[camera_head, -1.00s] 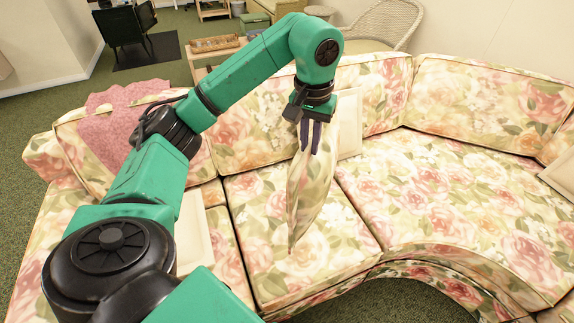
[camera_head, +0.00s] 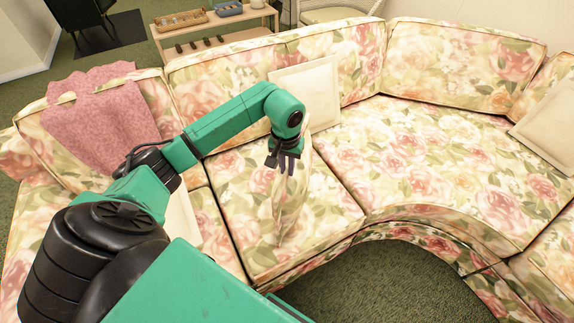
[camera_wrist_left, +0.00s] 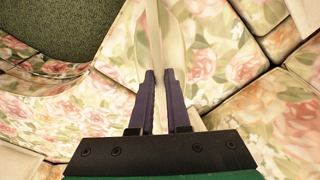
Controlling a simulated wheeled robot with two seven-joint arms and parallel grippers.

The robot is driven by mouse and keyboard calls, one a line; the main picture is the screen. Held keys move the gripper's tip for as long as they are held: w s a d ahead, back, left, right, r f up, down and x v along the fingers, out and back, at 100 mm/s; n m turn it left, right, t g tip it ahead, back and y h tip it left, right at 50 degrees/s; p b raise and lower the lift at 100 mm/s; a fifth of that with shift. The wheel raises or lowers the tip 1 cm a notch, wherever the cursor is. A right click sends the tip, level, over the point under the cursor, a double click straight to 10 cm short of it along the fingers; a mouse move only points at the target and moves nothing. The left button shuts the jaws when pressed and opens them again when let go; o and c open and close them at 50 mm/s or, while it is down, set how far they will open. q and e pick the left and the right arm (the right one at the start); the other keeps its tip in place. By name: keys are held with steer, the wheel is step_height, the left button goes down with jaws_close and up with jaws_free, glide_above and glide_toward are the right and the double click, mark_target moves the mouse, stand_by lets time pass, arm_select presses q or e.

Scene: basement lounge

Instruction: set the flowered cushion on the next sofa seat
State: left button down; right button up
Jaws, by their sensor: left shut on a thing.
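The flowered cushion (camera_head: 291,213) hangs upright, edge-on to the head camera, from my left gripper (camera_head: 286,165). The gripper's purple fingers are shut on its top edge. The cushion also shows between the fingers in the left wrist view (camera_wrist_left: 158,45). It is over the middle seat (camera_head: 325,222) of the flowered sofa; I cannot tell whether its lower end touches the seat. To the right, past a seam, is a wide corner seat (camera_head: 430,165). My right gripper is not in view.
A cream cushion (camera_head: 308,92) leans on the backrest behind my gripper. Another pale cushion (camera_head: 548,125) lies at the far right, and one (camera_head: 184,220) is partly hidden by my left arm. A pink throw (camera_head: 100,125) drapes over the left backrest. A low wooden table (camera_head: 225,37) stands behind the sofa.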

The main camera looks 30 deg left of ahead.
arm_select(q)
steer(key=shift+f, duration=0.1)
steer(key=c, duration=0.9)
jaws_free()
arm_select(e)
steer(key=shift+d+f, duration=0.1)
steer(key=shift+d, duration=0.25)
arm_select(q)
steer(key=shift+r, duration=0.3)
step_height(320, 180, up, 12)
steer(key=b, duration=0.2)
steer(key=shift+s+d+f, duration=0.15)
steer(key=shift+s, duration=0.15)
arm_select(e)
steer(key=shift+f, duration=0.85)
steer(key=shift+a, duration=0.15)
